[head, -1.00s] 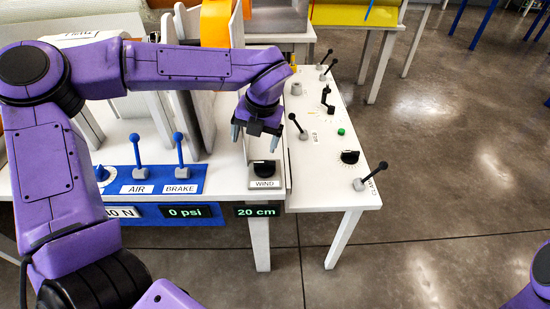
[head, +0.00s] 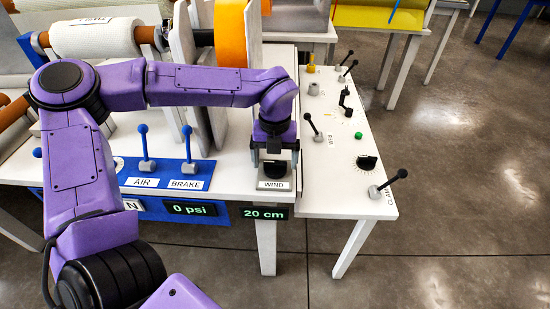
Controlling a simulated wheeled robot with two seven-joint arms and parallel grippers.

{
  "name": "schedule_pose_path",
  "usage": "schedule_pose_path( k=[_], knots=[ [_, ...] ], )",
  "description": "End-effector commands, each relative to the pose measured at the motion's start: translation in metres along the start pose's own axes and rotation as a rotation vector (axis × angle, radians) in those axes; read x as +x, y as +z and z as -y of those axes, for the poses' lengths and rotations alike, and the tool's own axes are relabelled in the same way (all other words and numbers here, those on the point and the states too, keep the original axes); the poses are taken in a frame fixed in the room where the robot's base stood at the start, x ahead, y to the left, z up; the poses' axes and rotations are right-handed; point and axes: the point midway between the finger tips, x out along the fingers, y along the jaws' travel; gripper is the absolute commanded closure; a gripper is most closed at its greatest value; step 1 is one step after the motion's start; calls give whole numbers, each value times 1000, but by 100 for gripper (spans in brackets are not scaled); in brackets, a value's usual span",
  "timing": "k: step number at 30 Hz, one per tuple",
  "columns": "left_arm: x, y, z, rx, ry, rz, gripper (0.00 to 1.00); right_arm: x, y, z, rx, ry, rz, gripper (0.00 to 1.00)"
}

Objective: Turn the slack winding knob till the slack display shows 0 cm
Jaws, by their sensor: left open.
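The slack winding knob (head: 275,169) is a dark knob on a grey plate, with the label WIND (head: 273,185) in front of it. The slack display (head: 265,213) on the table's front edge reads 20 cm in green. My left gripper (head: 273,148) is open and points down just above and behind the knob, partly hiding it. I cannot tell whether its fingers touch the knob. My right gripper is not in view.
The blue AIR lever (head: 144,145) and BRAKE lever (head: 187,145) stand left of the knob. A second display (head: 187,208) reads 0 psi. To the right, a white side panel (head: 340,190) carries several levers, a black dial (head: 367,162) and a green button (head: 358,135).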

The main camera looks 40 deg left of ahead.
Motion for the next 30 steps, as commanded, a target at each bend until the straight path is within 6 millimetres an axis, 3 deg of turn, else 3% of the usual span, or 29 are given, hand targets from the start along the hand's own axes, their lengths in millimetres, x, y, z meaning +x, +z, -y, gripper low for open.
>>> schedule_pose_path(
  k=[2, 3, 8, 20, 30],
  knots=[
    [0, 0, 0, 0, 0, 0, 11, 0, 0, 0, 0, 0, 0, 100],
    [0, 0, 0, 0, 0, 0, 17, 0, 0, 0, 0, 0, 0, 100],
    [0, 0, 0, 0, 1, 0, 67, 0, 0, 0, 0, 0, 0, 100],
    [-3, 0, 0, 62, 2, -1, 67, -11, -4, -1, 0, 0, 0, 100],
    [-8, 0, 0, 316, 2, -3, 67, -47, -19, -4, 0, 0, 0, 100]
  ],
)
